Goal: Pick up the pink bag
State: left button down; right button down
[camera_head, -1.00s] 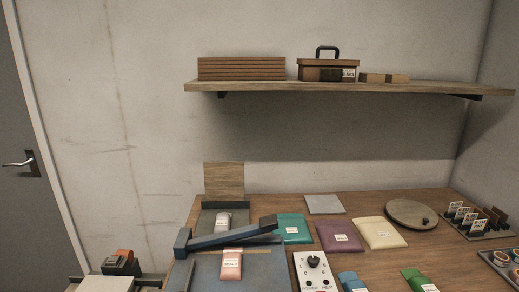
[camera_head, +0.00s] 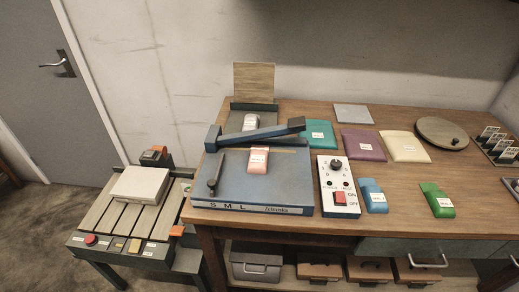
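The pink bag (camera_head: 257,163) is a small pouch with a white label. It lies on the blue sealing machine (camera_head: 290,185), whose front edge carries the letters S M L. The machine's long dark bar with a blue end (camera_head: 262,133) crosses just behind the bag. Neither of my grippers shows in the head view.
A control box with a red switch (camera_head: 338,190) stands right of the machine. Blue (camera_head: 373,196) and green (camera_head: 437,200) pouches lie further right; teal, purple and cream bags lie behind. A slatted low table (camera_head: 108,222) with a white box stands at left.

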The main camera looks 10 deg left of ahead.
aim_at(258, 155)
jog(key=j+z, duration=0.2)
jog(key=z, duration=0.3)
jog(key=j+z, duration=0.25)
jog(key=z, duration=0.25)
jog(key=k+j+z, duration=0.2)
jog(key=j, duration=0.2)
jog(key=k+j+z, duration=0.2)
jog(key=j, duration=0.25)
jog(key=k+j, duration=0.15)
jog(key=j, duration=0.25)
jog(key=k+j, duration=0.1)
jog(key=j, duration=0.35)
